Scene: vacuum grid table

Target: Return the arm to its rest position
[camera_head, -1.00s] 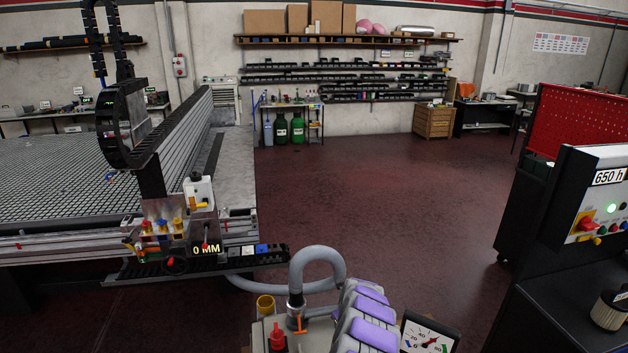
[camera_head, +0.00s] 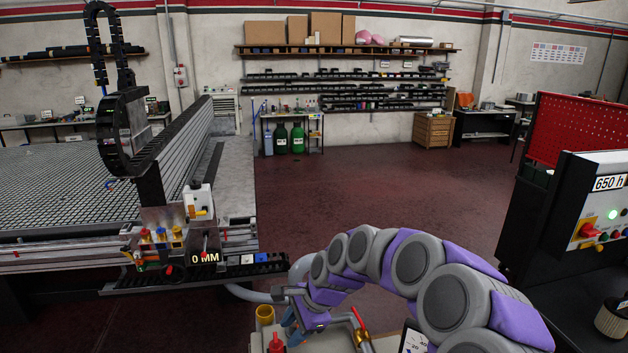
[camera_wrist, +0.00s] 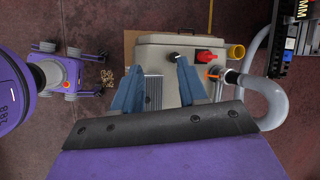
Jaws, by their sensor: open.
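My gripper (camera_head: 292,322) is at the end of my purple and grey arm (camera_head: 415,265), which arches from the lower right in the head view. The gripper points down over the grey pump unit (camera_head: 383,342). In the wrist view my gripper (camera_wrist: 157,82) shows two blue fingers spread apart with nothing between them. Beyond the fingers lies the pump unit's casing (camera_wrist: 160,48), with a red knob (camera_wrist: 204,58) and an orange lever (camera_wrist: 212,77) to the right of the fingers. I cannot tell how far the fingertips are from the casing.
The grid table (camera_head: 60,205) with its gantry is at the left. A grey hose (camera_wrist: 270,100) curves beside the pump unit. A control panel (camera_head: 600,212) stands at the right. Open floor (camera_head: 390,190) lies between. A purple legged body (camera_wrist: 62,75) shows at the wrist view's left.

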